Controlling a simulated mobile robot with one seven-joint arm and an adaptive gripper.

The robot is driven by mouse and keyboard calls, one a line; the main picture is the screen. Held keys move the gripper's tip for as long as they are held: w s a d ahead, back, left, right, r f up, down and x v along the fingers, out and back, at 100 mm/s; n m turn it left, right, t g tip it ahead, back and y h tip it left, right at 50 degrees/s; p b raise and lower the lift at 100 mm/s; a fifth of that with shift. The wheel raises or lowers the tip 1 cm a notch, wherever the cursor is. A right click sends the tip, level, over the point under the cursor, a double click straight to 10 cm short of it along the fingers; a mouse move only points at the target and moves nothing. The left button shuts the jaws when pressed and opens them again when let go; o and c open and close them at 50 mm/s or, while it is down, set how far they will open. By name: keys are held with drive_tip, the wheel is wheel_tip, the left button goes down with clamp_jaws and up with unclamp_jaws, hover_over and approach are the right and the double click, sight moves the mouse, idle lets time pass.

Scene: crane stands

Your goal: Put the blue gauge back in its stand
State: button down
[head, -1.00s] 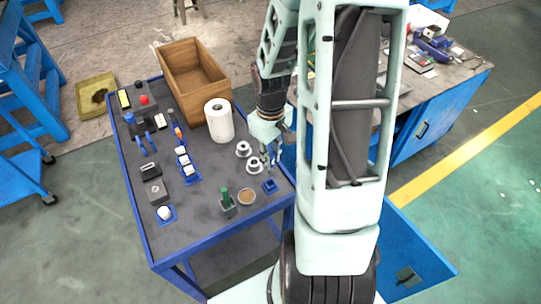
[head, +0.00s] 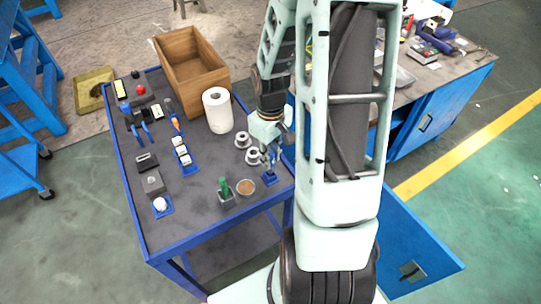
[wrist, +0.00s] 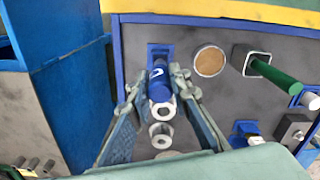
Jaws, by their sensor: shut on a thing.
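The blue gauge (wrist: 159,86) is a short blue cylinder with a white mark, held between my fingertips in the wrist view. My gripper (wrist: 162,92) is shut on it; it also shows in the head view (head: 269,157), low over the near right corner of the cart. The blue stand (wrist: 158,50) lies just beyond the gauge in the wrist view and directly under my gripper in the head view (head: 270,178). The gauge's lower end overlaps the stand in the picture. I cannot tell whether it is inside or just above it.
Two silver flanged parts (head: 253,157) stand close beside my gripper. A green-handled tool in a holder (head: 225,190) and a round brown-topped piece (head: 246,187) are left of the stand. A paper roll (head: 218,110) and wooden box (head: 190,69) stand farther back.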

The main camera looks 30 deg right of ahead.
drive_tip(key=shift+f, duration=0.1)
drive_tip(key=shift+f+b, duration=1.4)
drive_tip(key=shift+f, duration=0.25)
drive_tip(key=c, duration=1.7)
unclamp_jaws()
drive_tip(key=shift+r, duration=0.1)
drive_tip(key=shift+r+p, duration=2.25)
drive_tip(key=shift+r, duration=0.3)
